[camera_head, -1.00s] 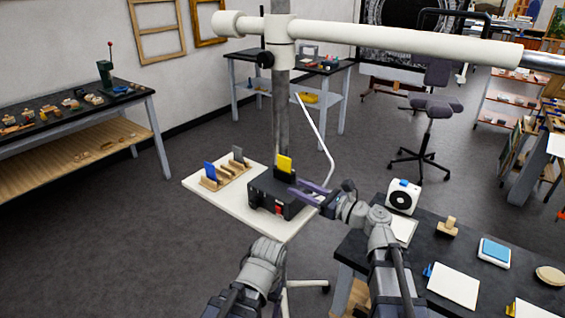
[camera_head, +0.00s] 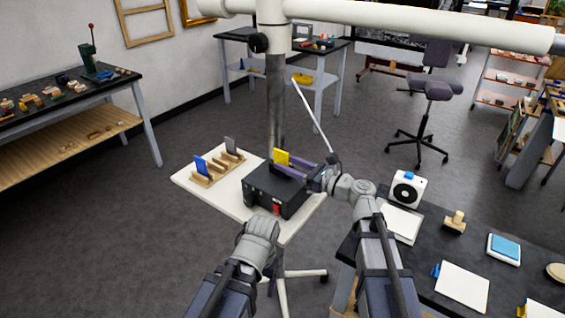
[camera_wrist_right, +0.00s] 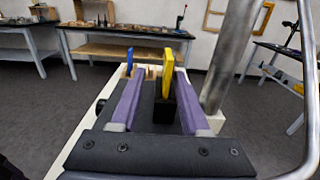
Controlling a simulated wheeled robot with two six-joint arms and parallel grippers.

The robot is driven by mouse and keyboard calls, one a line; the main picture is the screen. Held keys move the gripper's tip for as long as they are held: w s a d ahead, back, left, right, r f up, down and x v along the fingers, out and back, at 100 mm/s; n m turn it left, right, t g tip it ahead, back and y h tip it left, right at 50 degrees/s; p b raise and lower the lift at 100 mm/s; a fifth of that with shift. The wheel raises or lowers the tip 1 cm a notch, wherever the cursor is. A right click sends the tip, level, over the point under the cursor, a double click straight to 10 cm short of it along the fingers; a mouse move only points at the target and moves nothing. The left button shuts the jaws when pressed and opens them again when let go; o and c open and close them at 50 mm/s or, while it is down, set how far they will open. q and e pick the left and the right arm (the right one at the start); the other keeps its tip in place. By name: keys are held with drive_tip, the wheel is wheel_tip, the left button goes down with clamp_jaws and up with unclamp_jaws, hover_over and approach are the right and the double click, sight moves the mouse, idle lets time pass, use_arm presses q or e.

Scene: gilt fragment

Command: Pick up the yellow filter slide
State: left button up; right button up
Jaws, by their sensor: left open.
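The yellow filter slide (camera_head: 281,156) stands upright in the top of a black box (camera_head: 277,191) on a white stand top. It also shows in the right wrist view (camera_wrist_right: 167,72). My right gripper (camera_head: 296,163) is open, its two purple fingers stretched over the box from the right. In the wrist view the slide shows between the far ends of the fingers (camera_wrist_right: 160,75), nearer the right one; I cannot tell whether they touch. My left gripper (camera_head: 262,226) is open, low in front of the stand, its fingers hard to make out.
A vertical metal pole (camera_head: 275,100) rises just behind the box. A dark table (camera_head: 420,255) with a white fan unit (camera_head: 408,188) is at the right.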

sight(273, 161)
drive_tip(key=shift+w+a+f, duration=0.25)
drive_tip(key=shift+w+a, duration=0.3)
drive_tip(key=shift+w, duration=0.05)
drive_tip(key=shift+w+x, duration=0.25)
drive_tip(key=shift+x, duration=2.1)
drive_tip(key=shift+s+d, duration=0.1)
drive_tip(key=shift+d, duration=0.15)
clamp_jaws()
